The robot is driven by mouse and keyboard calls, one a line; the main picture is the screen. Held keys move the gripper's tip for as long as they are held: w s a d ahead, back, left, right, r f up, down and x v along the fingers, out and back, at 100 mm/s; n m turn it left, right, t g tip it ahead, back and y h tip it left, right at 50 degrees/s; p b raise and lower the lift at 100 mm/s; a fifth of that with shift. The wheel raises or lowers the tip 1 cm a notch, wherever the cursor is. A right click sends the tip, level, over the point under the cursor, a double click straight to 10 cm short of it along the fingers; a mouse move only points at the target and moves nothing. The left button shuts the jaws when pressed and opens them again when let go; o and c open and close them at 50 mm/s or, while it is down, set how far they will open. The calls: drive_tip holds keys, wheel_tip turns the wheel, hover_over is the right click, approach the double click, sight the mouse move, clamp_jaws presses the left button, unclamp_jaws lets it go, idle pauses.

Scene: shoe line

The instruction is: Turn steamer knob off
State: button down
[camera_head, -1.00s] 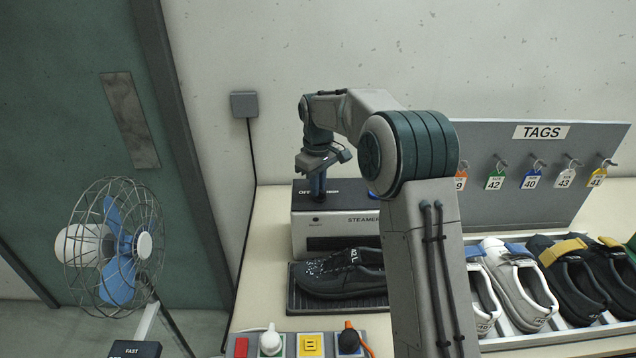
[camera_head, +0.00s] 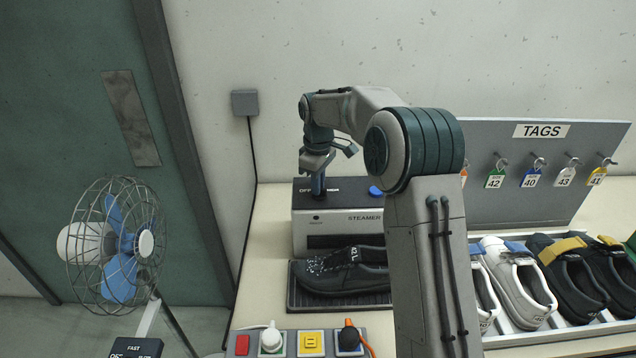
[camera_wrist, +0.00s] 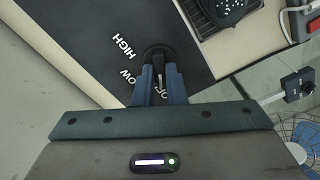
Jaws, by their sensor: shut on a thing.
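The steamer (camera_head: 335,226) is a grey box with a dark top at the back of the bench. My gripper (camera_head: 318,190) points down onto the left part of its top. In the wrist view my blue fingers (camera_wrist: 160,80) are shut on the round black steamer knob (camera_wrist: 156,53), one on each side. The labels HIGH and LOW show left of the knob. OFF shows beside the fingers, partly hidden, and a pale mark lies between them on the OFF side. The fingers hide much of the knob.
A black shoe (camera_head: 345,268) lies on a dark mat before the steamer. A blue button (camera_head: 376,190) is on the steamer's top right. A switch strip (camera_head: 312,357) runs along the front. A caged fan (camera_head: 112,245) stands left; a shoe rack (camera_head: 545,329) is right.

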drive_tip(key=c, duration=1.5)
unclamp_jaws()
drive_tip(key=shift+r+b, duration=0.45)
drive_tip(key=shift+r, duration=6.5)
